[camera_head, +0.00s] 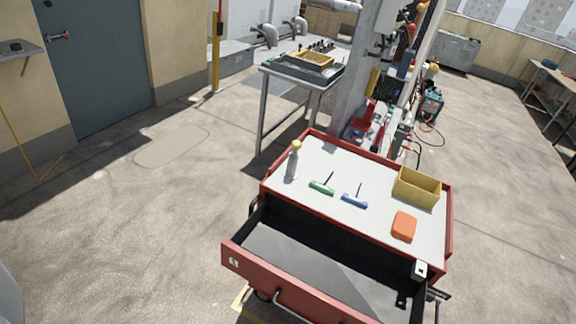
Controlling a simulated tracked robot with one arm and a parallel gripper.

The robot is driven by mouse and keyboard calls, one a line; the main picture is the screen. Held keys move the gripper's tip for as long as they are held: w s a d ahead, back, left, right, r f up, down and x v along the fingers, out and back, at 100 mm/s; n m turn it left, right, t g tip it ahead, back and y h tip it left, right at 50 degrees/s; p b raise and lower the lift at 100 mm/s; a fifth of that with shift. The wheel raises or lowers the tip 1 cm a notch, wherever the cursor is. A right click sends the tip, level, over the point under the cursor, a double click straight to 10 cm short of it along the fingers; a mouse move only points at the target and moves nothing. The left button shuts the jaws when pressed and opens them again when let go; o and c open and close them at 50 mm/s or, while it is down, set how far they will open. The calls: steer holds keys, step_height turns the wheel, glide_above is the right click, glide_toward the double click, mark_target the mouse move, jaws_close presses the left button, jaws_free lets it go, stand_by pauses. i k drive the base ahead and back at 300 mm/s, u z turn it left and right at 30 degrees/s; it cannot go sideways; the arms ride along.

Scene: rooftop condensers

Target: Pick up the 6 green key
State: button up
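A green T-handled key (322,187) lies on the light top of a red tool cart (358,228), its thin dark shaft pointing up and to the right. A number on it is too small to read. A similar blue T-handled key (355,200) lies just to its right, apart from it. My gripper does not show in the head camera view.
On the cart top stand a pale bottle (293,162), a yellow bin (416,188) and an orange block (404,226). The cart's front drawer (290,284) is pulled open and sticks out. A metal table (300,72) stands behind. Open floor lies left.

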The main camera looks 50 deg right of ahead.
mark_target(323, 188)
steer(key=z, duration=0.4)
steer(key=i, duration=1.15)
steer(key=z, duration=0.75)
